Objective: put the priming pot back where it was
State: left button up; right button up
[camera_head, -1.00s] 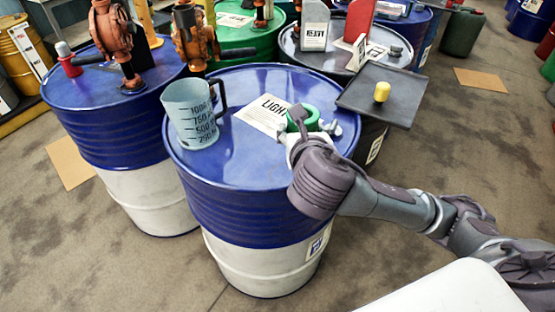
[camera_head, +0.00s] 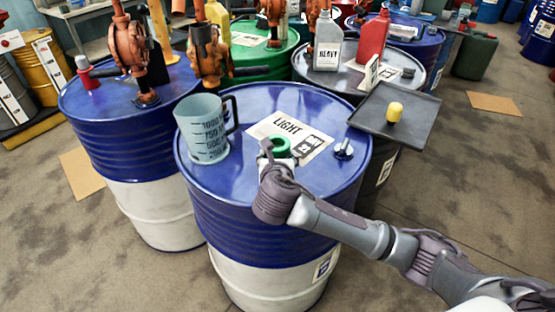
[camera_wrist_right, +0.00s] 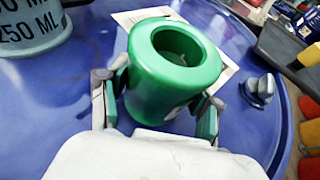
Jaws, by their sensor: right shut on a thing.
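The priming pot appears to be the small green cylinder with a round opening (camera_wrist_right: 178,62); it also shows in the head view (camera_head: 278,146). My right gripper (camera_wrist_right: 160,106) is shut on it, one finger on each side, with the pot upright. They are over the blue drum top (camera_head: 225,185), at the near edge of the white LIGHT label (camera_head: 288,128). I cannot tell whether the pot's base touches the drum. My left gripper is not in view.
A clear measuring jug (camera_head: 204,130) stands left on the same drum. A grey bung fitting (camera_head: 343,150) is right of the pot. A dark tray (camera_head: 410,122) with a yellow-capped item (camera_head: 394,112) lies further right. Orange pumps (camera_head: 130,50) stand behind left.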

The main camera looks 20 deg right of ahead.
jog(key=shift+f, duration=0.35)
jog(key=shift+f, duration=0.15)
jog(key=o, duration=1.5)
jog(key=shift+c, duration=0.2)
jog(key=shift+s+a+r, duration=0.1)
jog(key=shift+s+r, duration=0.1)
jog(key=v, duration=1.1)
jog(key=shift+s+r+p, duration=0.15)
jog(key=shift+s+p, duration=0.15)
jog(key=shift+p, duration=0.1)
